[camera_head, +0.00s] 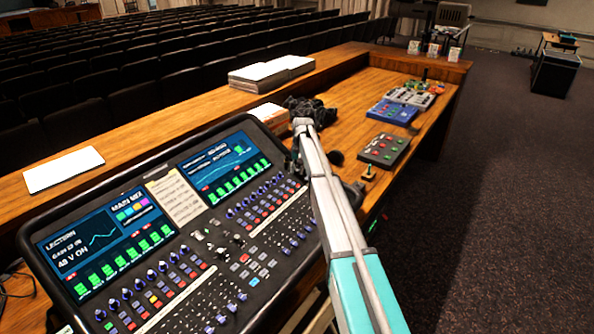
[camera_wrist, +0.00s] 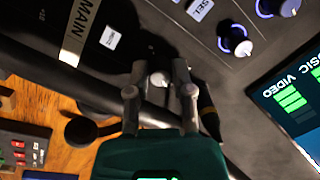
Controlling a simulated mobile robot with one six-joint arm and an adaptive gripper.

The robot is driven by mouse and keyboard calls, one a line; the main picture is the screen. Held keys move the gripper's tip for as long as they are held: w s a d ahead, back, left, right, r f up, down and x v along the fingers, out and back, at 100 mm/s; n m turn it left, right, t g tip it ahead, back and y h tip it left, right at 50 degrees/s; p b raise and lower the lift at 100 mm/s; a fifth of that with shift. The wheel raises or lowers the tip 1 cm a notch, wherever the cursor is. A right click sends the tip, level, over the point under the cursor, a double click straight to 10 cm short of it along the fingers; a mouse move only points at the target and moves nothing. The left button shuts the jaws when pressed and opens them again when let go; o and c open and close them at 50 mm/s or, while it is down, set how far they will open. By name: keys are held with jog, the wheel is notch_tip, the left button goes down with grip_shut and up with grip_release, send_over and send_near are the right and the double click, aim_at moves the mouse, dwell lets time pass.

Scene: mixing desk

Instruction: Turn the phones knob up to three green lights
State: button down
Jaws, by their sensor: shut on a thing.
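In the wrist view my gripper (camera_wrist: 160,88) has its two grey fingers closed around a small pale knob (camera_wrist: 160,79) on the dark console. I take it as the phones knob, though no label for it can be read. Only the knob's top shows between the fingertips, and I see no lights beside it that I can count. In the head view my arm reaches to the right edge of the mixing desk (camera_head: 203,246), and my gripper is mostly hidden there.
Purple-lit knobs (camera_wrist: 235,40) and a screen with green bars (camera_wrist: 290,98) lie close by on the desk. A grey box with buttons (camera_head: 384,150) and a blue box (camera_head: 392,112) stand on the wooden table right of my arm. Papers (camera_head: 63,169) lie on the ledge.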

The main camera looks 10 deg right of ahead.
jog(key=shift+m, duration=0.4)
jog(key=c, duration=0.5)
grip_release()
jog(key=shift+n, duration=0.5)
